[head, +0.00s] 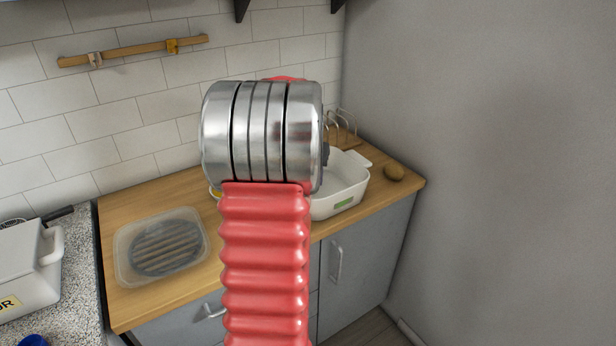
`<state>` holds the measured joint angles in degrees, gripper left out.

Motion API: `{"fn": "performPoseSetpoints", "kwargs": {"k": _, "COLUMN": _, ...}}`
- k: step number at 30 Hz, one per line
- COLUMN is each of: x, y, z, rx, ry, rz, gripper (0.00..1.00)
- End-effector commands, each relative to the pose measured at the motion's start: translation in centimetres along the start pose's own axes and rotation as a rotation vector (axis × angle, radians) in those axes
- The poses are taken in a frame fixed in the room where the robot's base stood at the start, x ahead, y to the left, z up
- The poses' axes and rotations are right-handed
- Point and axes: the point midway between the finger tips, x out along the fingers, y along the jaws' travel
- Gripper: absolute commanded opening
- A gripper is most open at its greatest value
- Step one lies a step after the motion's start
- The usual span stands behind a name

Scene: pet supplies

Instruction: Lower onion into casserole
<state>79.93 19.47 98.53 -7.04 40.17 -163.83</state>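A white casserole-like dish (348,187) with a lug handle and a small green label stands on the wooden counter, right of my arm. Its left part is hidden behind my silver arm joint, and I see only part of its inside. A small round brown thing (394,172) lies on the counter to the right of the dish, apart from it. It may be the onion, but it is too small to be sure. My gripper is hidden behind my own red and silver arm, so what it holds cannot be seen.
A clear plastic tub (162,247) with dark ridged contents sits on the wooden counter (124,300) at left. A wire rack (342,127) stands behind the dish. A white lidded box (28,268) is on the speckled worktop at far left. A grey wall bounds the right.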

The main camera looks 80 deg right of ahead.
Motion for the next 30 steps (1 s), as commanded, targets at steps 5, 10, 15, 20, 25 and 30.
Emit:
{"fn": "performPoseSetpoints", "kwargs": {"k": 5, "x": -0.04, "y": 0.01, "z": 0.04, "rx": 0.0, "ry": -0.001, "rz": 0.0, "gripper": 0.19}}
{"fn": "performPoseSetpoints", "kwargs": {"k": 10, "x": 0.0, "y": 0.0, "z": 0.03, "rx": 0.0, "ry": -0.001, "rz": 0.0, "gripper": 0.19}}
{"fn": "performPoseSetpoints", "kwargs": {"k": 15, "x": 0.16, "y": 0.0, "z": -0.04, "rx": 0.0, "ry": -0.001, "rz": 0.0, "gripper": 0.19}}
{"fn": "performPoseSetpoints", "kwargs": {"k": 20, "x": 0.32, "y": 0.01, "z": -0.09, "rx": 0.0, "ry": -0.001, "rz": 0.0, "gripper": 0.19}}
{"fn": "performPoseSetpoints", "kwargs": {"k": 25, "x": 0.49, "y": 0.01, "z": -0.15, "rx": 0.0, "ry": -0.001, "rz": 0.0, "gripper": 0.19}}
{"fn": "performPoseSetpoints", "kwargs": {"k": 30, "x": 0.66, "y": 0.01, "z": -0.22, "rx": 0.0, "ry": -0.001, "rz": 0.0, "gripper": 0.19}}
